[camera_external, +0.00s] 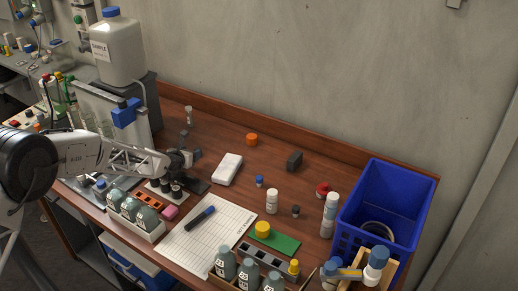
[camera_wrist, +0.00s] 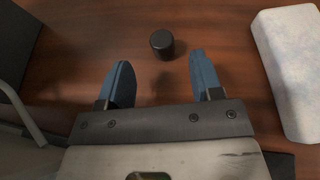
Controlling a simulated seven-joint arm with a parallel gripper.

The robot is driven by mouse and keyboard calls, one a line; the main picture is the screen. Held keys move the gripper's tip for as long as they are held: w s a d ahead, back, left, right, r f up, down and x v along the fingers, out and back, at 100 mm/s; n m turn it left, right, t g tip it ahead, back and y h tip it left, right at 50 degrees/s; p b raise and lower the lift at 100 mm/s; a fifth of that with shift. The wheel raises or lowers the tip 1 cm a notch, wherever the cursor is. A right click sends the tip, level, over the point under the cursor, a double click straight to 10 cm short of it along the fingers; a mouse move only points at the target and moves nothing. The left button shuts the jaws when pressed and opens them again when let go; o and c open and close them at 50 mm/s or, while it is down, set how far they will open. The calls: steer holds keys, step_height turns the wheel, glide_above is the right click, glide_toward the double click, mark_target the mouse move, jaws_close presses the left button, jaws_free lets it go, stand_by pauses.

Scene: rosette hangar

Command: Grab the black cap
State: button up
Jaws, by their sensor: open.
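The black cap (camera_wrist: 162,43) is a small dark cylinder on the brown wooden table in the wrist view, at top centre. My gripper (camera_wrist: 160,62) is open, with one blue-grey finger to the left and one to the right. The cap lies just beyond the fingertips, roughly in line with the gap between them, and nothing is between the fingers. In the external view my gripper (camera_external: 190,145) is over the left part of the table, and I cannot surely pick out this cap there. Another small dark piece (camera_external: 295,211) stands farther right.
A white box (camera_wrist: 290,65) lies right of the gripper; it also shows in the external view (camera_external: 227,168). A dark grey body (camera_wrist: 12,55) bounds the left. A blue crate (camera_external: 400,190), white bottles, an orange cap (camera_external: 252,139) and a dark block (camera_external: 295,160) stand farther right.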

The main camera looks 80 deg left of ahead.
steer(key=shift+x, duration=2.6)
steer(key=shift+w+d, duration=0.1)
steer(key=shift+w, duration=0.05)
steer(key=c, duration=1)
steer(key=shift+r, duration=0.1)
steer(key=shift+r, duration=4.85)
